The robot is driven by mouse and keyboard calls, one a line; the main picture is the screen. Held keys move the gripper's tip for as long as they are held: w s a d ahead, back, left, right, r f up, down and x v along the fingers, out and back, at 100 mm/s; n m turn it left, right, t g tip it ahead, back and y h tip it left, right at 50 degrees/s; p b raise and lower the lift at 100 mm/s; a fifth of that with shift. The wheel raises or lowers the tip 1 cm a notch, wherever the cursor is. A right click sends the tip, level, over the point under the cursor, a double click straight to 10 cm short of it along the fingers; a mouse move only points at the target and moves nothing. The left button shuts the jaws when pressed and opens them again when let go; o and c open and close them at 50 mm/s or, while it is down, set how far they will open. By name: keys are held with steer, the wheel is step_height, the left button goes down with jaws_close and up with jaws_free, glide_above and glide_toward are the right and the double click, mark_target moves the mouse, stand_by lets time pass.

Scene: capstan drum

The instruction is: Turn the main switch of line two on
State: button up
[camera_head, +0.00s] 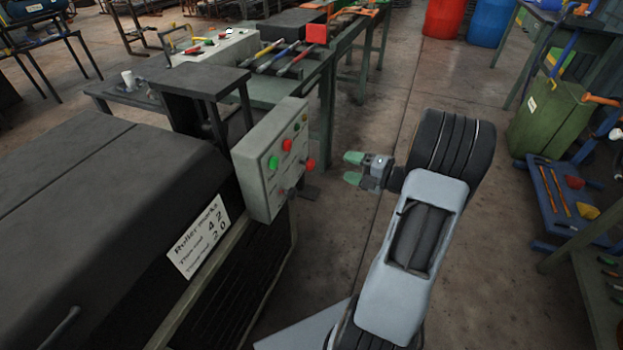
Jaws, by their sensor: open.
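A light grey control box (257,168) stands at the end of the dark machine, its front face turned to the right. The face carries a green button (273,162), a red button (287,145), another red control (311,164) at its right edge and small dark knobs near the bottom. The labels are too small to read, so I cannot tell which is the main switch of line two or how it is set. My gripper (350,168) has green fingertips spread apart. It is empty, right of the box and apart from it, pointing left towards its face.
The dark machine cover (100,190) fills the left and bears a white "Roller marks" sign (199,236). A green workbench (285,90) with tools stands behind the box. A green bin (548,118) and a blue trolley (560,205) stand at right. Bare floor lies between bench and arm.

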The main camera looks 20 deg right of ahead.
mark_target(313, 166)
steer(key=shift+n+g+y, duration=0.3)
steer(key=shift+n+y, duration=0.4)
steer(key=shift+y, duration=0.2)
steer(key=b+x, duration=0.1)
steer(key=x, duration=0.3)
steer(key=f+x, duration=0.1)
steer(key=x, duration=0.3)
steer(key=s+a+f+b+x, duration=0.1)
steer(key=x, duration=0.3)
steer(key=shift+b, duration=0.3)
steer(key=shift+c, duration=0.2)
steer(key=c, duration=0.9)
steer(key=shift+o, duration=0.2)
